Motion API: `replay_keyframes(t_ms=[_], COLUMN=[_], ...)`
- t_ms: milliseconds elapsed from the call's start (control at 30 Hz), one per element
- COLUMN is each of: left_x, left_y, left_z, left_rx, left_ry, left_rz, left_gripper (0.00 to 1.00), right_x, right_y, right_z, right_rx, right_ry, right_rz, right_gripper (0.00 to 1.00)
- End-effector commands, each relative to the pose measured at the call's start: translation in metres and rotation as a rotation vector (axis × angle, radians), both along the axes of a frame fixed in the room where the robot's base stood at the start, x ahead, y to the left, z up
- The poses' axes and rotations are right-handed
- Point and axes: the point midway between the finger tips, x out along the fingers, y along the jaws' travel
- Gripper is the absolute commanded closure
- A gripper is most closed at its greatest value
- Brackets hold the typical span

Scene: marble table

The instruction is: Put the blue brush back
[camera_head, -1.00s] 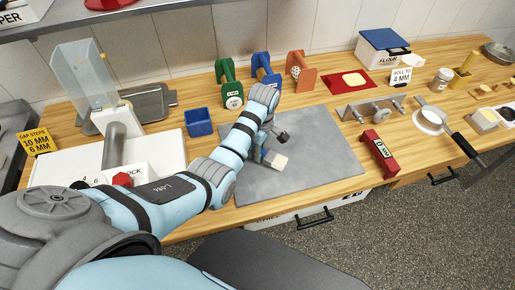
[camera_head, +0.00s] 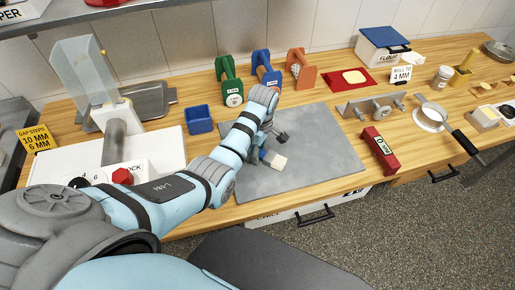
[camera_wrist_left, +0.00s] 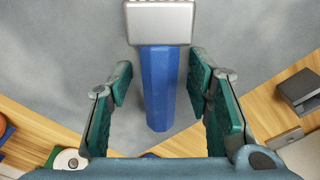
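The blue brush lies on the grey slab (camera_head: 320,150), its blue handle (camera_wrist_left: 160,90) and pale head (camera_wrist_left: 160,22) clear in the left wrist view. In the head view its pale head (camera_head: 279,162) shows beside my gripper, with most of the handle hidden. My left gripper (camera_head: 265,148) is low over the slab. In the wrist view its green-padded fingers (camera_wrist_left: 160,76) are open, one on each side of the handle, with a gap on both sides. A blue open box (camera_head: 199,120) stands left of the slab. My right gripper is not in view.
A red block (camera_head: 380,150) and a metal roller frame (camera_head: 371,107) are at right. A white machine (camera_head: 110,160) fills the left. The slab's right part is clear.

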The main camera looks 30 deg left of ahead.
Motion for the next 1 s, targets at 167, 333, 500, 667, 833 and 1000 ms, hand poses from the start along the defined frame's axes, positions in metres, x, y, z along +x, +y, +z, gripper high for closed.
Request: replay_keyframes(t_ms=[167,333,500,667,833,1000], left_x=[0.0,0.001,0.002,0.001,0.001,0.001], left_y=[0.0,-0.001,-0.003,-0.005,-0.006,-0.006], left_z=[0.0,0.009,0.044,0.07,0.075,0.075], left_rx=[0.0,0.0,0.0,0.0,0.0,0.0], left_ry=[0.0,-0.004,-0.004,-0.001,0.0,0.0], left_rz=[0.0,0.0,0.0,0.0,0.0,0.0], left_gripper=[0.52,0.52,0.52,0.52,0.52,0.52], right_x=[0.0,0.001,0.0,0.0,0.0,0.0], right_y=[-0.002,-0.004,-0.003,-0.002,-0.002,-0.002], right_z=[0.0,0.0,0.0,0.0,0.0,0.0], right_rx=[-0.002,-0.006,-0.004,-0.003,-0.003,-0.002], right_ry=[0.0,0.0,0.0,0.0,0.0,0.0], right_rz=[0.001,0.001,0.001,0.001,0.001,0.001], right_gripper=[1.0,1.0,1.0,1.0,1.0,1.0])
